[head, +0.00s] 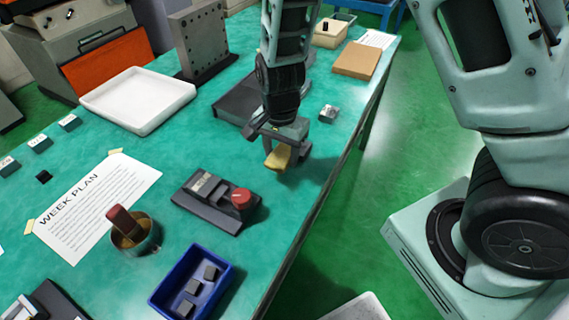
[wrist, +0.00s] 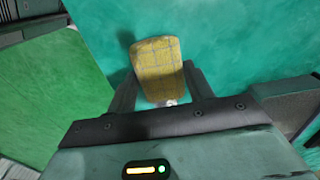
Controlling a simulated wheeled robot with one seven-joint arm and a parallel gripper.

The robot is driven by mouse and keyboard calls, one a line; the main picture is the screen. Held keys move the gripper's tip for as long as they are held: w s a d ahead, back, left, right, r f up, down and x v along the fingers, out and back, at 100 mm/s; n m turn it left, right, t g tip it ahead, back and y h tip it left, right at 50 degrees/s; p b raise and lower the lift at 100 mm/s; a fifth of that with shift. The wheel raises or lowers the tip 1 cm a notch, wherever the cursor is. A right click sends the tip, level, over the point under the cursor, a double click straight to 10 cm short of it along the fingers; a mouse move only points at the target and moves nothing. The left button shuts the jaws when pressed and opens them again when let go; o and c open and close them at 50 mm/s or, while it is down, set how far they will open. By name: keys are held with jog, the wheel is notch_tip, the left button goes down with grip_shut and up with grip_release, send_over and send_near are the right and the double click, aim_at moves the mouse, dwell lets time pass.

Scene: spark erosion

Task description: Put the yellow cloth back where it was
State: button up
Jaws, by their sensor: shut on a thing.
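The yellow cloth (wrist: 158,68) is a small folded pad with a faint grid pattern. It sits between the two fingers of my gripper (wrist: 160,92) in the wrist view. In the head view my gripper (head: 276,146) is over the green table near its right edge, pointing down, with the yellow cloth (head: 279,158) at its fingertips. The gripper is shut on the cloth. The cloth appears a little above the table surface, with a shadow beside it; the exact gap is hard to tell.
On the green table (head: 215,155), a dark control box with a red knob (head: 240,198) lies in front of my gripper. A blue tray (head: 226,291) with small blocks, a brass cup (head: 143,240), a white tray (head: 142,122) and a cardboard-coloured box (head: 356,61) stand around.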

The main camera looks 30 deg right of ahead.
aim_at(281, 164)
jog(key=shift+a+f, duration=0.1)
jog(key=shift+f, duration=2.1)
jog(key=shift+f, duration=0.15)
jog(key=o, duration=1)
